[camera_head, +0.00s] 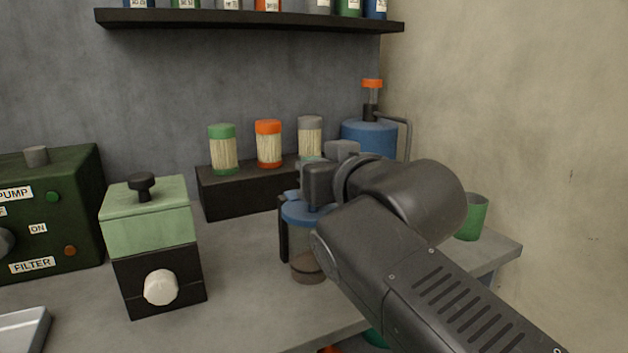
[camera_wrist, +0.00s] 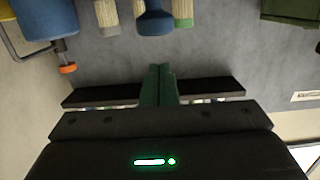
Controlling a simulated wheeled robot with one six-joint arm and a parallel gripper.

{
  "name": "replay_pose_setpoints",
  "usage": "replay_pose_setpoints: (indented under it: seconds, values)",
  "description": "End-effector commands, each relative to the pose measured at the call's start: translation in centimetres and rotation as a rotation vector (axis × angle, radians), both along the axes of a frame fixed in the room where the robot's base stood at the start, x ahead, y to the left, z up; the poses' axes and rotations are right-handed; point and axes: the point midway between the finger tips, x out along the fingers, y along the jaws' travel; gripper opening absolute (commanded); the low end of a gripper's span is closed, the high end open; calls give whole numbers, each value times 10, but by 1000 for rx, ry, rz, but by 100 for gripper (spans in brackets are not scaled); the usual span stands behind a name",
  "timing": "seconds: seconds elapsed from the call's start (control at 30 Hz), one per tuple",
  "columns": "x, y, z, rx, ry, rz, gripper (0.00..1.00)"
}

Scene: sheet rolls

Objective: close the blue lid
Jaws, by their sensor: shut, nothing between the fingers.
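A clear jar (camera_head: 306,262) with brown contents stands near the table's right part, and a flat blue ring or lid (camera_head: 299,214) lies across its top. A smaller light blue piece (camera_head: 292,195) shows just above it. My arm hides the right side of the jar, and I cannot tell how far the lid is open. In the wrist view, which is upside down, a blue rounded part (camera_wrist: 155,22) shows between the containers, ahead of my fingers. My gripper (camera_wrist: 158,72) is shut and empty, its green fingers together; in the head view it is above and behind the jar top.
Three capped containers, green (camera_head: 222,150), orange (camera_head: 268,144) and grey (camera_head: 310,136), stand on a dark block (camera_head: 240,192) behind. A blue tank (camera_head: 369,138) with a pipe is behind my arm. A green box (camera_head: 148,215) stands left; a green cup (camera_head: 472,217) right. A shelf (camera_head: 250,19) hangs above.

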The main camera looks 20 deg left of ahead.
Motion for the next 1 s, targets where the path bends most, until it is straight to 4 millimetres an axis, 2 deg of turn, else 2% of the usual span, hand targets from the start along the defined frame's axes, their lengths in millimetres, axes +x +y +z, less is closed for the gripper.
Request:
replay_pose_setpoints:
  seconds: [0.03,0.4,1.0]
  values:
    - [-2,-2,-9,2,-1,1,0]
    - [-11,-14,-32,-1,1,0,0]
    - [-14,-18,-49,-11,11,-1,0]
